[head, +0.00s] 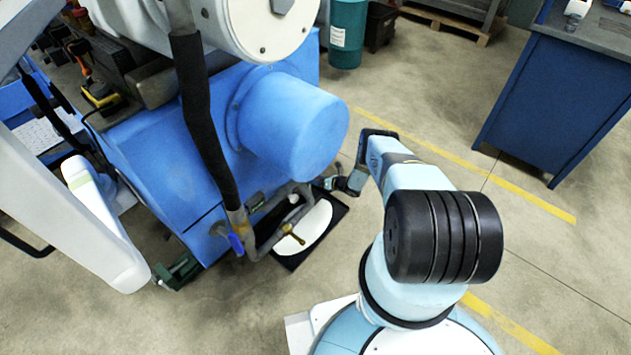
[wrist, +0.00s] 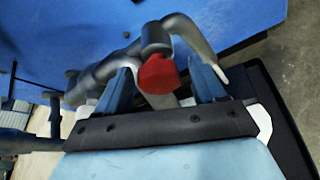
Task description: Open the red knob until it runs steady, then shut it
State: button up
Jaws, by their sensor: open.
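The red knob (wrist: 157,75) shows in the wrist view on a grey pipe fitting, against the blue machine. My gripper (wrist: 161,72) is open there, with one blue finger on each side of the knob. I see space between the knob and each finger and cannot tell whether either touches it. In the head view my gripper (head: 339,184) is small, beside the pipes at the lower right of the blue machine (head: 170,155). I cannot make out the red knob in the head view.
Grey pipes (head: 268,243) carry a blue lever (head: 236,243) and a brass-coloured fitting (head: 290,232). A black-edged tray (head: 340,212) with a white inside lies on the floor below. A blue cabinet (head: 545,100) stands at the right.

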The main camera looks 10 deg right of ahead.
jog(key=c, duration=1)
jog(key=shift+a, duration=0.1)
jog(key=shift+c, duration=0.2)
